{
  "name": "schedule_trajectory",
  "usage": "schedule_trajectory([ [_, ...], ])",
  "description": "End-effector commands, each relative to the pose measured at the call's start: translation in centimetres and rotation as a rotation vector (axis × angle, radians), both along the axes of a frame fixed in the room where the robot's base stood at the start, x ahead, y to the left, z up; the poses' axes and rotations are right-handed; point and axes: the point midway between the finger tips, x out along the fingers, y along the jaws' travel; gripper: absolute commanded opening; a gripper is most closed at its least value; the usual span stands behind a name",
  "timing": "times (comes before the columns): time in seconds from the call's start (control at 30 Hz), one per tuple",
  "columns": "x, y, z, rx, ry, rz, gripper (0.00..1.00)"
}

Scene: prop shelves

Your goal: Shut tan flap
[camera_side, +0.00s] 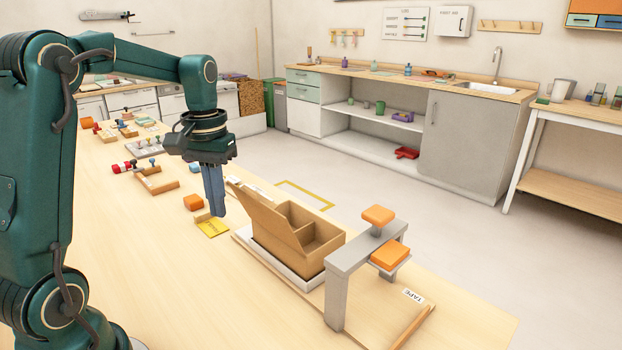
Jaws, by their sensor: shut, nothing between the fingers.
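A tan box (322,241) with a divider inside stands on a pale base plate (293,275) on the table. Its tan flap (262,214) is open, tilted up and outward along the box's left side, and the compartments show. My gripper (218,213) points down just left of the flap, with its blue-grey fingers shut and empty. A gap shows between the fingers and the flap, though depth is hard to judge from this one view.
Right of the box stands a grey stand (352,258) with orange pads. Several small props sit farther back left. The table's front left is clear.

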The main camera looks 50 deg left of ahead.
Motion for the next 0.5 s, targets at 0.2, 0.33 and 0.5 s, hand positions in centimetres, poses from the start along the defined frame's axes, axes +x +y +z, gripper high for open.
schedule_trajectory([
  [0.2,0.0,0.0,0.0,0.0,0.0,0.0,0.0],
  [0.33,0.0,0.0,0.5,0.001,-0.001,0.0,0.0],
  [0.5,0.1,0.0,1.8,0.001,-0.002,0.0,0.0],
])
